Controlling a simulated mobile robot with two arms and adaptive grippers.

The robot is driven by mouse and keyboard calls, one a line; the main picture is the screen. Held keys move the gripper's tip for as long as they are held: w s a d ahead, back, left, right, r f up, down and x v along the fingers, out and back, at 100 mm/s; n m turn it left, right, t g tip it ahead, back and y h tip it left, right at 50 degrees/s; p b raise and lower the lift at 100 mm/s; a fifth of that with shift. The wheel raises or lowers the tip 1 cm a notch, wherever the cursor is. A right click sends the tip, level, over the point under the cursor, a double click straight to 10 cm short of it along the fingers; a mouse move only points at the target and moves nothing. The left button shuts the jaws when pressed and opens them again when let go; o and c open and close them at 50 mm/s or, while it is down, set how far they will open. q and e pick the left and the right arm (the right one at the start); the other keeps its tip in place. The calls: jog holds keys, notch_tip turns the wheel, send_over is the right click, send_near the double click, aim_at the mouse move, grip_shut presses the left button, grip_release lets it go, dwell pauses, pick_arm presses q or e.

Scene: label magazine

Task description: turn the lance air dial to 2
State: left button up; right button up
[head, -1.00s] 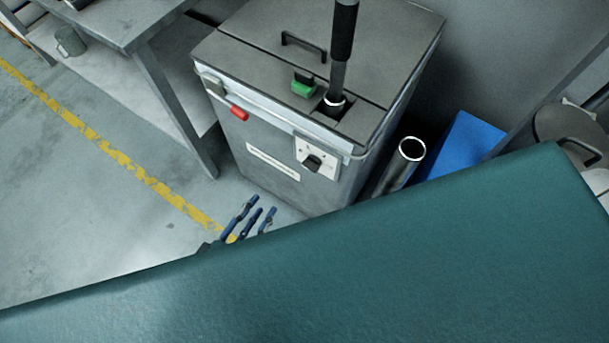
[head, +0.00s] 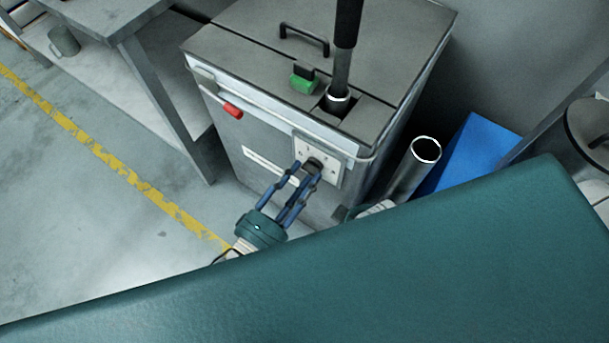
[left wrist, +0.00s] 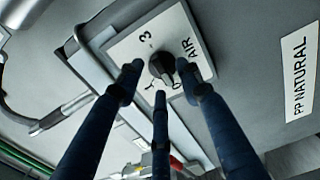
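The lance air dial is a dark knob (left wrist: 162,67) on a pale square plate (left wrist: 126,45) marked "AIR", with a "3" readable; other marks are partly hidden. In the head view the plate (head: 334,172) is on the front of the grey cabinet (head: 222,125), the knob partly behind my fingers. My left gripper (head: 305,168) has its blue fingers spread around the knob. In the left wrist view the fingertips (left wrist: 160,80) flank the knob, with a gap visible at the left one. Which number the knob points to is unclear.
A lance (head: 342,60) stands in the cabinet top beside a green switch (head: 303,85). A red handle (head: 232,110) is on the front. A metal tube (head: 412,168) and blue panel (head: 470,150) stand right. A "PP NATURAL" label (left wrist: 299,72) is near the dial.

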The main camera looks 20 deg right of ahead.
pick_arm(q)
jog(key=shift+w+d, duration=0.3)
jog(key=shift+d, duration=0.1)
jog(key=shift+c, duration=0.2)
grip_shut()
